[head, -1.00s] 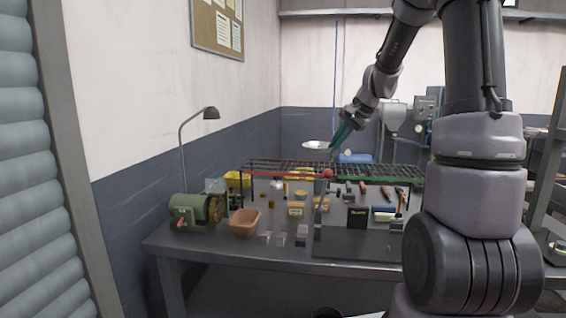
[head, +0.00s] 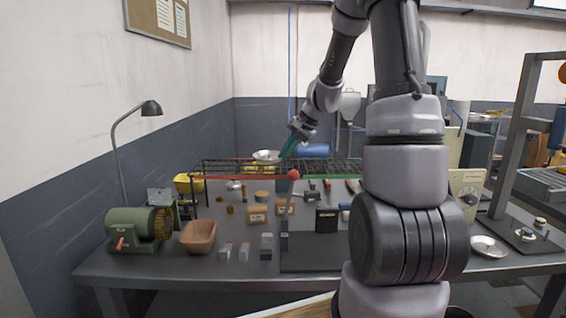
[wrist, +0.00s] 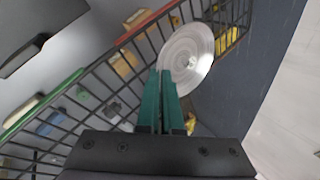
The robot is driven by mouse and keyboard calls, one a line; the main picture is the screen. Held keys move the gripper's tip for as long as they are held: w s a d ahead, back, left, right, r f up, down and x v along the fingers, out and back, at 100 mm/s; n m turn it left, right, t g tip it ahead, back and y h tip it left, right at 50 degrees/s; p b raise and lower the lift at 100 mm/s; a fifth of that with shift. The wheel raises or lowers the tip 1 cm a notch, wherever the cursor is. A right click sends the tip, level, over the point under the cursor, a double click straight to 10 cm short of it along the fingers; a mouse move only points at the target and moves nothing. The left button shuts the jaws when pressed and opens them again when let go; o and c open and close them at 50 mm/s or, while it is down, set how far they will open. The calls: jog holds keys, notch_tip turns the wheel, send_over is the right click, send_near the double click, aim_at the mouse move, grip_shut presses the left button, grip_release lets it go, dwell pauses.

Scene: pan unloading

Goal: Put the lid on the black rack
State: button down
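The lid (head: 266,156) is a round, shiny metal disc, level or nearly so, over the left half of the wire rack. It also shows in the wrist view (wrist: 186,58), with rack wires passing around it. My gripper (head: 284,154) has green fingers close together at the lid's edge; in the wrist view (wrist: 160,78) the fingertips meet the rim, with only a thin gap between them. The black rack (head: 230,168) is a raised wire grid on legs, with a red front edge and green trim. I cannot tell whether the lid touches it.
Below the rack, the workbench (head: 130,268) holds several small boxes and tools. A green grinder (head: 140,228), a brown bin (head: 198,237) and a lamp (head: 150,108) stand at left. A red ball (head: 293,174) shows by the rack's front edge. A metal dish (head: 488,246) lies at right.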

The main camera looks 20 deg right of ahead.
aim_at(280, 170)
jog(key=shift+f, duration=1.45)
jog(key=shift+f, duration=0.15)
jog(key=c, duration=1.4)
grip_release()
jog(key=shift+o, duration=0.2)
